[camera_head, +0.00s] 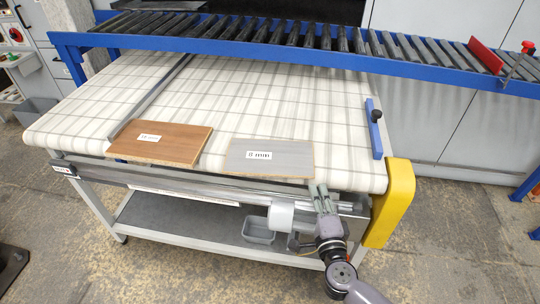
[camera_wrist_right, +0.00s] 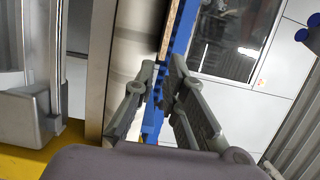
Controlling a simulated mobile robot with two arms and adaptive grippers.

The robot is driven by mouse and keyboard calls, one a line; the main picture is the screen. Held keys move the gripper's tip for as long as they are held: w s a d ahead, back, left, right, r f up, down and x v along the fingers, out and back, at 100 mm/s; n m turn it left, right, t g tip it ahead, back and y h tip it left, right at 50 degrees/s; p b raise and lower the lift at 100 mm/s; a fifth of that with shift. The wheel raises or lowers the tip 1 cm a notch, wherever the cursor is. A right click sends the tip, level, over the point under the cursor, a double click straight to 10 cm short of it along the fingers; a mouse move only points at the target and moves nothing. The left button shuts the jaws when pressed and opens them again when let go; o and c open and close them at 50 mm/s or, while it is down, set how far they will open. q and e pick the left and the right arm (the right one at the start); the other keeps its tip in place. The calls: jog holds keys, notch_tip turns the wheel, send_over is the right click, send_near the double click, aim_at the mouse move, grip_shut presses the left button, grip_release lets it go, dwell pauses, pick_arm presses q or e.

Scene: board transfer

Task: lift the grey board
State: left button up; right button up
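The grey board (camera_head: 268,158) lies flat at the front edge of the white belt table, with a white label on top and a light wooden edge. My right gripper (camera_head: 320,190) is at its front right corner, at the table's front edge. In the right wrist view my right gripper (camera_wrist_right: 163,65) has its two fingers apart, with a gap between the tips. A thin tan edge, seemingly of the board (camera_wrist_right: 170,28), runs toward that gap. I cannot tell whether the fingers touch it. My left gripper is not in view.
A brown board (camera_head: 160,143) with a label lies left of the grey board, apart from it. A blue roller conveyor (camera_head: 300,58) crosses behind the table, with a red plate (camera_head: 486,57) on it. A yellow guard (camera_head: 391,203) covers the table's right end. The belt behind the boards is clear.

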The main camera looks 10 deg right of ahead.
aim_at(313, 177)
jog(key=shift+w+a, duration=0.1)
jog(key=shift+w, duration=2.65)
jog(key=shift+r, duration=0.1)
jog(key=shift+s, duration=0.1)
jog(key=shift+c, duration=0.3)
grip_shut()
jog(key=shift+r+p, duration=0.15)
jog(key=shift+p, duration=0.2)
